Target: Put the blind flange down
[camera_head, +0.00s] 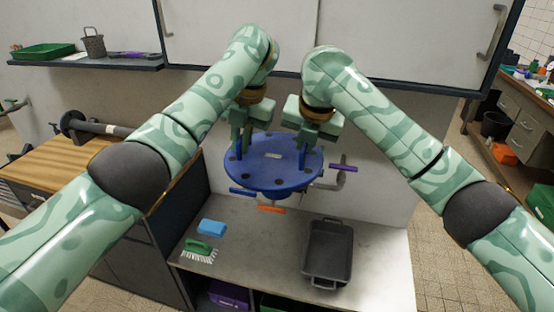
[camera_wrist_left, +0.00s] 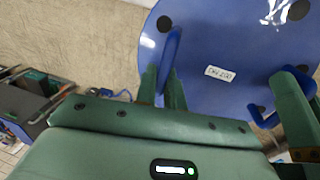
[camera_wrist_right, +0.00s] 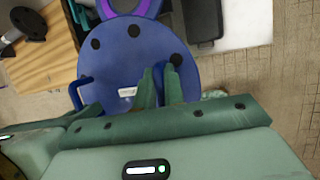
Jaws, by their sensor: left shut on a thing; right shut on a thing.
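The blind flange (camera_head: 272,172) is a blue round plate with dark bolt holes, a small white label and two blue handles. It hangs between my grippers, above the back of the pale bench (camera_head: 270,240). My left gripper (camera_head: 240,152) is shut on one handle; this handle (camera_wrist_left: 173,52) shows between its fingers in the left wrist view. My right gripper (camera_head: 304,155) is shut on the other handle. The right wrist view shows the flange (camera_wrist_right: 125,65) face and its fingers at the rim side. The flange's underside is mostly hidden.
A black tray (camera_head: 328,252), a blue sponge (camera_head: 212,227) and a green brush (camera_head: 199,248) lie on the bench. Pipework with a purple handle (camera_head: 343,168) and an orange handle (camera_head: 270,209) shows close around the flange. The bench's front middle is clear.

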